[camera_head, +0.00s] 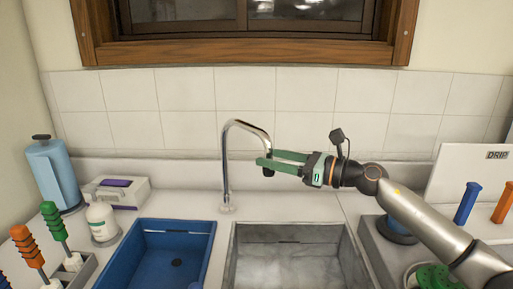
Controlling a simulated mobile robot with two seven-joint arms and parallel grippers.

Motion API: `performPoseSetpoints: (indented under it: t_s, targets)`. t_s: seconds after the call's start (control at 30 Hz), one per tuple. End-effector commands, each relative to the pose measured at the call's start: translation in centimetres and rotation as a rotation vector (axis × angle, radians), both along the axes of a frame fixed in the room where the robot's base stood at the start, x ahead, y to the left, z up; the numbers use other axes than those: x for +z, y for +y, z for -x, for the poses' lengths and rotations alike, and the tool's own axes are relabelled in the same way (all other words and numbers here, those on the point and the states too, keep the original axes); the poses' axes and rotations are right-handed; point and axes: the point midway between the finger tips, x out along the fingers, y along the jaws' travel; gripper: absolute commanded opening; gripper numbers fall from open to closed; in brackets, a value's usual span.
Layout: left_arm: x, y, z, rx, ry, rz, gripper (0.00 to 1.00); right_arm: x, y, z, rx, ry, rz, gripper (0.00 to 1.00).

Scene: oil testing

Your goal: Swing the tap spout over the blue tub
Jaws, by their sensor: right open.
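The chrome tap spout (246,124) rises from the counter behind the basins, arches over and points right, its end over the back edge of the grey metal basin (234,245). The blue tub (212,245) is to the left of the grey basin. My right gripper (264,165) reaches in from the right, its green fingers at the spout's downturned end. The fingers are open. I cannot tell whether they touch the spout. My left gripper does not show.
At left stand a blue paper roll (54,178), a tissue box (117,193), a white bottle (102,222) and a rack with orange and green handled tools (52,222). A white board (465,172) and blue and orange tubes (467,203) are at right. The tiled wall is close behind the tap.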

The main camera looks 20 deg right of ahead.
Motion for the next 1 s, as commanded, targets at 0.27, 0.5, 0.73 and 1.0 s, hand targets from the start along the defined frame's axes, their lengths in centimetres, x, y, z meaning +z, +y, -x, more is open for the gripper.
performPoseSetpoints:
  t_s: [0.27,0.5,0.73,1.0]
  targets:
    - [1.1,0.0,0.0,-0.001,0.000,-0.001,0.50,0.1,2.8,-2.5,0.000,-0.001,-0.001,0.57]
    - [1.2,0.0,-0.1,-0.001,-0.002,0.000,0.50,0.0,3.3,-2.9,-0.002,0.000,0.000,0.57]
    - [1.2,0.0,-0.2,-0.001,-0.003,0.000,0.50,0.0,3.3,-2.8,-0.001,0.000,0.000,0.48]
    - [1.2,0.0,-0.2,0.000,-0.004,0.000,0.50,-0.1,3.2,-2.8,-0.001,0.000,0.000,0.17]
